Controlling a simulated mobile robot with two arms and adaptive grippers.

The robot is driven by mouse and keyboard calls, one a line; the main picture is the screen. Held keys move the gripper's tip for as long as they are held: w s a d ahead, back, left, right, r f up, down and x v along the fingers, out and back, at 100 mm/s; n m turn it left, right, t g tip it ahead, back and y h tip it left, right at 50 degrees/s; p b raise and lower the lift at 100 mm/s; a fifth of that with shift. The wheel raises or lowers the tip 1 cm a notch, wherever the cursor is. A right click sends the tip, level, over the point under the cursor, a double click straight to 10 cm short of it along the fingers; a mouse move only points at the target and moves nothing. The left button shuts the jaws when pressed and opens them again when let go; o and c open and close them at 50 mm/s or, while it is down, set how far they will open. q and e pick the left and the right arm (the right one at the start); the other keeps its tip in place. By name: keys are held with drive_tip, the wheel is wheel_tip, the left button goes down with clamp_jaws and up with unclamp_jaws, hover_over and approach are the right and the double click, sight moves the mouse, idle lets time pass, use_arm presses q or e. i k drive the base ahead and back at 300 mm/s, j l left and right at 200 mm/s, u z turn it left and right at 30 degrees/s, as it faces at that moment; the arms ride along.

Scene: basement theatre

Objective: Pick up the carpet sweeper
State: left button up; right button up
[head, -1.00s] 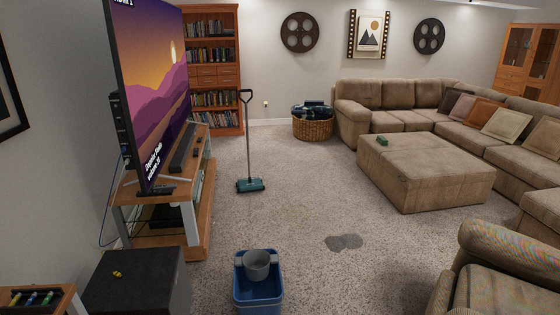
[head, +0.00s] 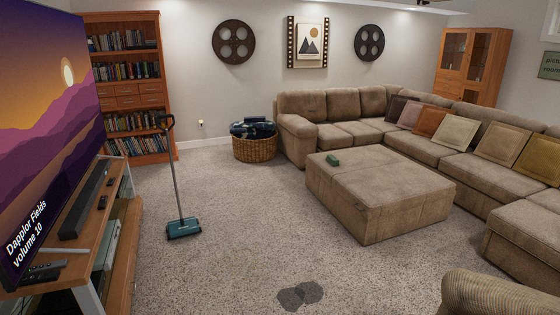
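The carpet sweeper (head: 183,229) stands on the carpet left of centre in the head view. It has a teal base, and its long grey handle rises nearly upright, leaning slightly left, to a black grip at the top. It stands free, between the TV stand and the ottoman. Neither of my grippers shows in the view.
The TV stand (head: 128,235) and large TV (head: 45,130) line the left side. A bookcase (head: 128,88) and wicker basket (head: 255,149) stand behind the sweeper. The ottoman (head: 380,200) is to the right, before the sectional sofa (head: 350,132). Carpet with a dark stain (head: 300,296) lies in front.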

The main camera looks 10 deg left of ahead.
sight(183, 226)
drive_tip(key=i+z, duration=0.2)
drive_tip(key=i, duration=2.05)
drive_tip(key=i+j+u, duration=0.15)
drive_tip(key=i+u, duration=0.3)
drive_tip(key=i, duration=0.2)
drive_tip(key=i+l+u, duration=0.1)
drive_tip(key=i+u, duration=0.3)
drive_tip(key=i, duration=0.2)
drive_tip(key=i+l+u, duration=0.3)
drive_tip(key=i+u, duration=0.15)
drive_tip(key=i, duration=0.2)
